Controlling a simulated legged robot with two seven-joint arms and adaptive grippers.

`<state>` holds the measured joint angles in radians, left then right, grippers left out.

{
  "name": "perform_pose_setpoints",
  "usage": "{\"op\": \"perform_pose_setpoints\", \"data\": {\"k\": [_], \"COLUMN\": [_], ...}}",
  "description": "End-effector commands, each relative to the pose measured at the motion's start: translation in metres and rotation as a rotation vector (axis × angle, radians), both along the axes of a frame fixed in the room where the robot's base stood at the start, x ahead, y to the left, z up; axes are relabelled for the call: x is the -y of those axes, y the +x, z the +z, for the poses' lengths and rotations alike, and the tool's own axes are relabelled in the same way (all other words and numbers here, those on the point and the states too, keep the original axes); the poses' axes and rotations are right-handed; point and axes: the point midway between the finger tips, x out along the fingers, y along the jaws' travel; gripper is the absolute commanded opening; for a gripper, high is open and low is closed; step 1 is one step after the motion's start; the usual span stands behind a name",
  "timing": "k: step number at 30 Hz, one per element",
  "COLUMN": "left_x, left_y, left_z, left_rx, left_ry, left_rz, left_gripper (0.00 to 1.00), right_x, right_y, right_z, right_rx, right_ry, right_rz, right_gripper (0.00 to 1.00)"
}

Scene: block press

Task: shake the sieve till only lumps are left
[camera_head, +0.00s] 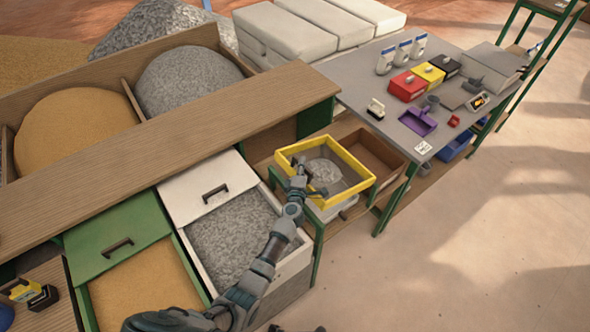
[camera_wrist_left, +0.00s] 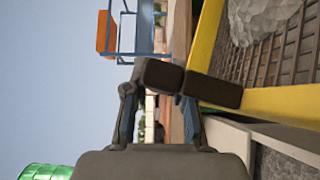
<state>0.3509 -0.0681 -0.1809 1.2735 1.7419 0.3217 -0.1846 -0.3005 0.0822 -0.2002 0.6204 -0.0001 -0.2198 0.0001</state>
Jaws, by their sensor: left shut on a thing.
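The sieve (camera_head: 349,191) has a yellow square frame and a mesh bottom. It lies roughly level over a pale bin (camera_head: 330,212) beside the wooden bench. A heap of grey material (camera_head: 323,171) lies on the mesh; whether it is all lumps cannot be told in the head view. In the left wrist view the grey heap (camera_wrist_left: 262,18) looks like a rough mass on the dark mesh. My left gripper (camera_head: 298,172) is shut on the near left side of the yellow frame, and its dark fingers (camera_wrist_left: 187,84) meet the rim in the wrist view.
A brown crate (camera_head: 372,156) stands right of the sieve. A grey table (camera_head: 365,92) behind it holds red, yellow and black boxes, bottles and a purple scoop (camera_head: 418,121). Open bins of gravel (camera_head: 233,240) and sand (camera_head: 145,286) lie left. The floor at right is clear.

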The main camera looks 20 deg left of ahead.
Motion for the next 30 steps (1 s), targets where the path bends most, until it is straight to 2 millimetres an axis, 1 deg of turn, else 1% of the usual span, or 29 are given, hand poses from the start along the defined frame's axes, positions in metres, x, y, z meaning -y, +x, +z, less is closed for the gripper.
{"op": "perform_pose_setpoints", "data": {"k": [1,3,6,15,16,17,18,19,25,27,30], "left_x": [0.0095,0.0124,0.0144,0.0144,0.0144,0.0144,0.0141,0.0137,0.0106,0.0097,0.0102], "left_y": [0.0044,0.0079,0.0105,0.0104,0.0104,0.0103,0.0103,0.0103,0.0109,0.0106,0.0056], "left_z": [0.0169,0.0225,0.0257,0.0237,0.0236,0.0236,0.0235,0.0234,0.0232,0.0230,0.0218], "left_rx": [0.006,0.005,0.006,0.005,0.005,0.005,0.005,0.005,0.004,0.005,0.003], "left_ry": [-0.003,-0.002,-0.003,-0.003,-0.003,-0.003,-0.003,-0.003,-0.003,-0.004,-0.004], "left_rz": [-0.012,-0.013,-0.013,-0.013,-0.013,-0.013,-0.013,-0.012,-0.008,-0.007,-0.006], "left_gripper": [0.00,0.00,0.00,0.00,0.28,0.35,0.45,0.48,0.48,0.48,0.48], "right_x": [-0.0002,-0.0003,-0.0004,-0.0025,-0.0029,-0.0033,-0.0041,-0.0047,-0.0051,-0.0011,0.0002], "right_y": [0.0004,0.0006,0.0007,0.0005,0.0006,0.0006,0.0005,0.0006,0.0005,0.0006,0.0003], "right_z": [0.0125,0.0175,0.0200,0.0184,0.0184,0.0184,0.0184,0.0184,0.0185,0.0184,0.0187], "right_rx": [0.001,0.001,0.001,0.001,0.000,0.000,0.000,0.001,0.000,0.000,0.002], "right_ry": [0.000,0.000,0.000,0.002,0.003,0.003,0.004,0.005,0.005,0.001,-0.001], "right_rz": [0.000,0.000,0.000,-0.001,-0.001,-0.001,-0.002,-0.002,-0.002,0.000,0.000], "right_gripper": [0.40,0.40,0.40,0.40,0.40,0.40,0.40,0.40,0.40,0.40,0.40]}}
